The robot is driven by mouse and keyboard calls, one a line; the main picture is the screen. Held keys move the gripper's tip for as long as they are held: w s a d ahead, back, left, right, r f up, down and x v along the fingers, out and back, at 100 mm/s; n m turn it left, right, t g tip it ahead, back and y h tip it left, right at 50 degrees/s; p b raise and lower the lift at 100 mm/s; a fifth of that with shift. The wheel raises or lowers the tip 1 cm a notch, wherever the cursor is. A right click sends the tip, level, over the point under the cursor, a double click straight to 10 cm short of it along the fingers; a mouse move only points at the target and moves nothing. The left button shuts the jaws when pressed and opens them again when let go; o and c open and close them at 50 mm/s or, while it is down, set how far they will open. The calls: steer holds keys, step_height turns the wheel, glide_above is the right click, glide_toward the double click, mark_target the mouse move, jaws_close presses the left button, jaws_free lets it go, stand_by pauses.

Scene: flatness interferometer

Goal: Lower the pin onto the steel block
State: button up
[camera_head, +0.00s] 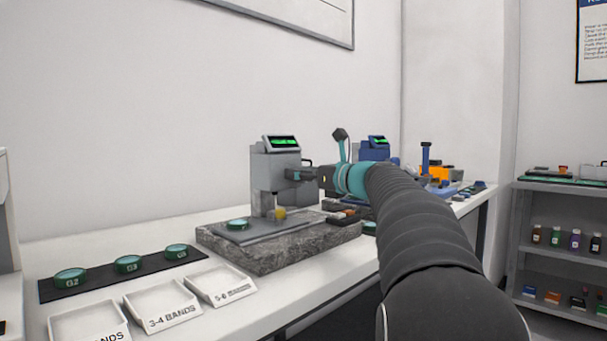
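A grey instrument (270,165) with a lit green display stands on a speckled grey stone slab (225,245). A small pin-like vertical part (268,203) shows low on the front of the instrument, above its plate (262,233). A small yellowish piece (279,214) is beside it; I cannot tell what it is. No steel block can be told apart for sure at this size. My gripper (294,175) is at the right side of the instrument's head, level with it. Its fingers are small and dark, so whether they are shut or touch anything is unclear.
A green disc (237,223) lies on the plate. Discs G2 (70,278), G3 (128,264) and another (176,251) lie on a black mat (105,279). Labelled white trays (160,303) line the front edge. A blue instrument (374,150) stands behind my arm. Shelves (560,265) are at right.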

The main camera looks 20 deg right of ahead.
steer(key=c, duration=1.1)
steer(key=shift+o, duration=0.2)
steer(key=shift+n, duration=0.4)
steer(key=n+b, duration=0.3)
steer(key=n, duration=0.1)
steer(key=shift+a+f+n, duration=0.1)
steer(key=shift+f+n, duration=0.05)
steer(key=shift+n, duration=0.25)
steer(key=n+b, duration=0.3)
steer(key=n, duration=0.2)
steer(key=shift+f, duration=0.1)
steer(key=n+b, duration=0.3)
steer(key=n, duration=0.2)
steer(key=shift+a+f+n, duration=0.1)
steer(key=shift+n, duration=0.3)
steer(key=n+b, duration=0.2)
steer(key=n, duration=0.2)
steer(key=shift+n, duration=0.3)
